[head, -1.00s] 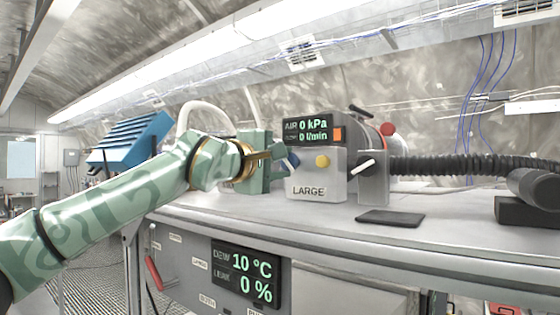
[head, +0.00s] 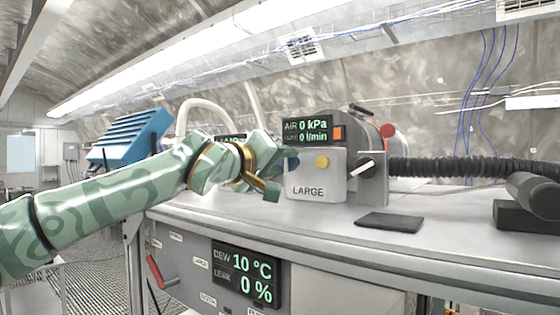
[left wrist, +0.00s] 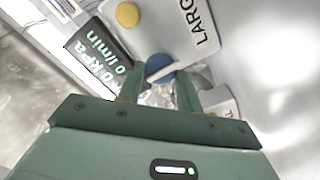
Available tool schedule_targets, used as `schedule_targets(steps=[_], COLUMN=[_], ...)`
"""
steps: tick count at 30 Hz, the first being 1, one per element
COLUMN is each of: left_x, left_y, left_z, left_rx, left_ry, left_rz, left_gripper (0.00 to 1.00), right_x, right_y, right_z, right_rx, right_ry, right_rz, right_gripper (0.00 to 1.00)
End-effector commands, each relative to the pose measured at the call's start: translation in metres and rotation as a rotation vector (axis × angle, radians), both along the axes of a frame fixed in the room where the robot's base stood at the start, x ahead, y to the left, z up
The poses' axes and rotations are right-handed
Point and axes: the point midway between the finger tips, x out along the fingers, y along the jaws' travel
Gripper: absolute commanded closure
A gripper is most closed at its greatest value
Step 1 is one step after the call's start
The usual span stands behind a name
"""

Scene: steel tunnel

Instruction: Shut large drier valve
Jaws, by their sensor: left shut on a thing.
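The large drier unit is a grey box labelled LARGE (head: 318,178) on the bench, with a yellow knob (head: 322,161) on its front. A blue valve handle (left wrist: 160,67) sits at its left side; in the head view only a sliver shows. My left gripper (left wrist: 160,78) is shut on the blue handle, one finger on each side of it. In the head view my left gripper (head: 275,166) is turned, tilted, just left of the box. How far the valve is turned cannot be told. My right gripper is not in view.
A display (head: 307,131) above the box reads 0 kPa and 0 l/min. A white lever (head: 364,169) and a black corrugated hose (head: 450,167) are to the right. A dark flat pad (head: 390,222) lies on the bench. The lower panel display (head: 247,275) reads 10 °C and 0 %.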

Motion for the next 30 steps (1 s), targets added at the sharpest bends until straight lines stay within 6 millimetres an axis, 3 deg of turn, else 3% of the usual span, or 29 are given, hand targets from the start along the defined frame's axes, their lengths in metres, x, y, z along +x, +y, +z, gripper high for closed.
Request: schedule_targets(steps=[16, 17, 19, 30], left_x=[0.0006, 0.0005, 0.0006, -0.0041], left_y=[-0.0013, -0.0013, -0.0012, 0.0035], left_z=[-0.0052, -0.0052, -0.0051, -0.0029], left_rx=[0.027, 0.026, 0.026, 0.022], left_ry=[-0.008, -0.008, -0.008, -0.014], left_rz=[-0.001, -0.001, -0.001, -0.001], left_gripper=[0.88, 0.62, 0.43, 0.43], right_x=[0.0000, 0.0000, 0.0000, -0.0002], right_y=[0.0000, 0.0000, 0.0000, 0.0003], right_z=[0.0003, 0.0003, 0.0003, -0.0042], right_rx=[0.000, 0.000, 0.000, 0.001], right_ry=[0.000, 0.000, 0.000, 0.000], right_rz=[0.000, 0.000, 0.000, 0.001], right_gripper=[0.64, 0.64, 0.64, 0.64])
